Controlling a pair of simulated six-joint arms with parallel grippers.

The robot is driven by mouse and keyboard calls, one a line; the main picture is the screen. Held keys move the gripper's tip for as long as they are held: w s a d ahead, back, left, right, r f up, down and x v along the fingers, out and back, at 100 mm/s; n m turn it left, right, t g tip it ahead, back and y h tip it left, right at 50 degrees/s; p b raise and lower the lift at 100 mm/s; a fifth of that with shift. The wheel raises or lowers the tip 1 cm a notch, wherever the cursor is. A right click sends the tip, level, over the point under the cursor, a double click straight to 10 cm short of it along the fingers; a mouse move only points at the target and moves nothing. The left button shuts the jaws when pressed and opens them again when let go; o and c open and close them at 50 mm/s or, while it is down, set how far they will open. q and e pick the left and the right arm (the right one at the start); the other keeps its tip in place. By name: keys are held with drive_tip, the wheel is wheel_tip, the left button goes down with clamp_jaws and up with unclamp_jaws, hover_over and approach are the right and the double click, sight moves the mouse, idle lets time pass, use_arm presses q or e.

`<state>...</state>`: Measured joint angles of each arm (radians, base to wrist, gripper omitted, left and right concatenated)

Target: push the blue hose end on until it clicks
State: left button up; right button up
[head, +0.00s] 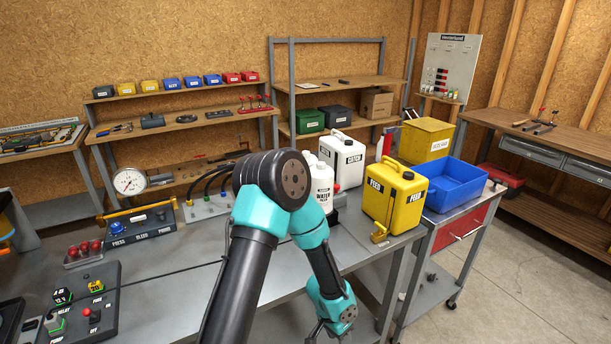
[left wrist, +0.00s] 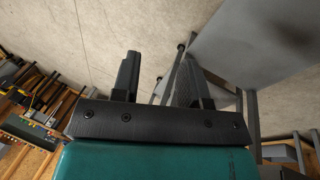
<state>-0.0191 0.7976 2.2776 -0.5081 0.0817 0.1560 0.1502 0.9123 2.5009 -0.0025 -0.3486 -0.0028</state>
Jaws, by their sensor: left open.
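Several black hoses (head: 208,178) arch over a light grey block (head: 206,209) on the bench, behind and left of my arm. My arm partly covers the hoses on their right side. The blue hose end is too small or hidden to single out, and I cannot tell how it is seated. My left gripper (left wrist: 157,62) is open and empty in the left wrist view, with bare floor beyond its fingers. In the head view my left arm bends down past the bench front, away from the hoses. My right gripper is not in view.
A dark panel (head: 140,226) with a blue knob, a pressure gauge (head: 130,182) and a switch box (head: 84,305) stand on the left. White bottles (head: 320,188), a yellow can (head: 393,197) and a blue bin (head: 455,184) are on the right. Bare bench top (head: 178,290) lies at front left.

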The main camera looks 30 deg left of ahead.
use_arm(q)
drive_tip(key=w+d+r+m+t+y, duration=0.3)
drive_tip(key=w+r+m+y, duration=0.2)
drive_tip(key=w+r, duration=1.15)
drive_tip(key=s+a+r+n+y, duration=0.1)
drive_tip(key=a+r+n, duration=1.6)
drive_tip(key=a+r, duration=0.6)
drive_tip(key=shift+a+r, duration=0.35)
drive_tip(key=shift+r, duration=0.3)
drive_tip(key=shift+f, duration=0.1)
drive_tip(key=shift+t+y, duration=0.3)
drive_tip(key=x, duration=1.7)
drive_tip(key=shift+s+f, duration=0.1)
drive_tip(key=shift+f, duration=0.1)
clamp_jaws()
